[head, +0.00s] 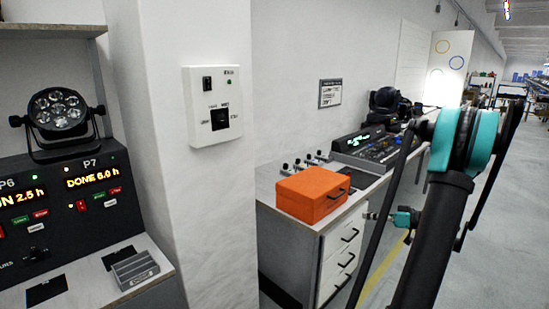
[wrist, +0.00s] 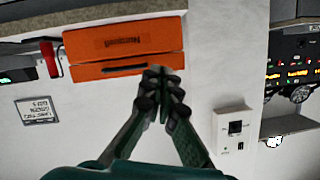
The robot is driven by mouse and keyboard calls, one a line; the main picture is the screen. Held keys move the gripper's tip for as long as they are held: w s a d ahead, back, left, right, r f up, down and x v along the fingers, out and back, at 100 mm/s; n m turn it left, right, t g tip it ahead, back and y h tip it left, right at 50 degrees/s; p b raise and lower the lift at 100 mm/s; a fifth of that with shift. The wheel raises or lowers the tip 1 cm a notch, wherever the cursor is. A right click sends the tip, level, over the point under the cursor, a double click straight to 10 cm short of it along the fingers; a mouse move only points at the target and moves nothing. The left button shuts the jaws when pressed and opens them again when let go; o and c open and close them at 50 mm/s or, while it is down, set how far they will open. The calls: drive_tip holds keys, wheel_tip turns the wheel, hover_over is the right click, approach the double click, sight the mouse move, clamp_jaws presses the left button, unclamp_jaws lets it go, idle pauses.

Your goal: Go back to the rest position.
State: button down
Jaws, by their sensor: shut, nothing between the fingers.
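My gripper (wrist: 162,72) shows in the wrist view with its two dark fingers together at the tips and nothing between them. In that view the tips overlap the lower edge of the orange case (wrist: 120,40); I cannot tell the gap from this view. In the head view my gripper (head: 369,215) is small, in front of the white drawers and to the right of the orange case (head: 311,194), apart from it. My dark arm with teal joints fills the right of the head view.
The orange case sits on a counter (head: 262,180) with white drawers (head: 342,257) and a control console (head: 368,148). A white pillar (head: 165,200) carries a switch box (head: 212,105). A par can (head: 58,110) stands at left on a dark panel. Floor (head: 480,250) at right looks clear.

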drive_tip(key=s+a+f+m+g+h, duration=0.1)
drive_tip(key=s+a+m+g+h, duration=0.1)
drive_tip(key=s+a, duration=0.45)
drive_tip(key=s+a+f+m+g+h, duration=0.1)
drive_tip(key=s+a+g+h, duration=0.25)
drive_tip(key=a, duration=0.55)
drive_tip(key=s+f+m+h, duration=0.1)
drive_tip(key=s+f+h, duration=0.1)
drive_tip(key=s, duration=0.7)
drive_tip(key=s+a+f+m+h, duration=0.1)
drive_tip(key=s+h, duration=0.3)
drive_tip(key=s, duration=0.5)
drive_tip(key=shift+a+f+m, duration=0.25)
drive_tip(key=shift+f+m, duration=0.35)
drive_tip(key=shift+f, duration=0.2)
